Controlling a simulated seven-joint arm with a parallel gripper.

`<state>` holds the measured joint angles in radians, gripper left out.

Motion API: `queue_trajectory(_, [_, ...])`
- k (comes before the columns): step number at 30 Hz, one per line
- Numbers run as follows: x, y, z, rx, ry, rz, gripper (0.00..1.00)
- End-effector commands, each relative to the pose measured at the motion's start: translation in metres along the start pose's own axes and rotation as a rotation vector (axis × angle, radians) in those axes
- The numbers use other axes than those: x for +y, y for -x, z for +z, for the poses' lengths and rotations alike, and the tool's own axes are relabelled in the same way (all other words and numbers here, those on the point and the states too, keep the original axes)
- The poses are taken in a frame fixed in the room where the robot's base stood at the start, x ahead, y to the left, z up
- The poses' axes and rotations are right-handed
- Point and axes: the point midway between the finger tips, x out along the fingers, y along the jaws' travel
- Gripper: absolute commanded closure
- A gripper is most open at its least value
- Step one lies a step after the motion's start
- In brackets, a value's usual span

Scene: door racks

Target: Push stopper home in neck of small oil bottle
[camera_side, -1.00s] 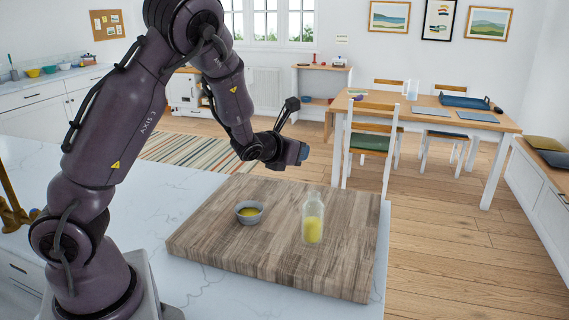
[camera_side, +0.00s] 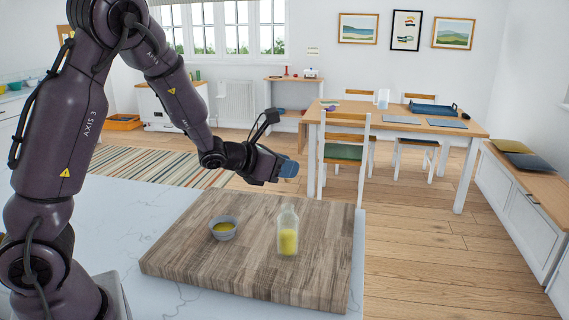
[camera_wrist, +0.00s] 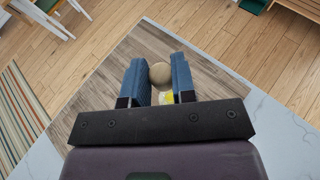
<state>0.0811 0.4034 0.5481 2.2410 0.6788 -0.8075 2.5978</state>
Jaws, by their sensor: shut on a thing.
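The small oil bottle (camera_side: 288,236), clear glass with yellow oil low inside, stands upright on the wooden board. My gripper (camera_side: 289,171) is above the bottle's mouth in the side view, with a gap between them. In the wrist view, my gripper (camera_wrist: 160,75) has its two blue fingers shut on a round tan stopper (camera_wrist: 160,73). A bit of the bottle's yellow oil (camera_wrist: 167,97) shows below the stopper. The stopper hides the bottle's neck in the wrist view. I cannot make out the stopper in the side view.
The board lies on a white marble counter (camera_side: 105,215). The board around the bottle is otherwise clear. A dining table and chairs stand well behind.

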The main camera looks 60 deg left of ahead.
Motion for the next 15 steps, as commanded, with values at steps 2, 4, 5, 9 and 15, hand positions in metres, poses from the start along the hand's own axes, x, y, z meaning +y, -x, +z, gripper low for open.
queue_trajectory(2, [0.000, -0.003, -0.007, 0.004, 0.000, 0.000, 0.97])
queue_trajectory(4, [0.000, -0.005, -0.014, 0.005, 0.000, 0.000, 0.97])
queue_trajectory(5, [0.000, -0.006, -0.017, 0.004, 0.000, 0.000, 0.97])
queue_trajectory(9, [0.000, -0.012, -0.029, 0.005, -0.001, 0.001, 0.97])
queue_trajectory(15, [0.000, -0.017, -0.042, 0.002, 0.000, 0.000, 0.97])
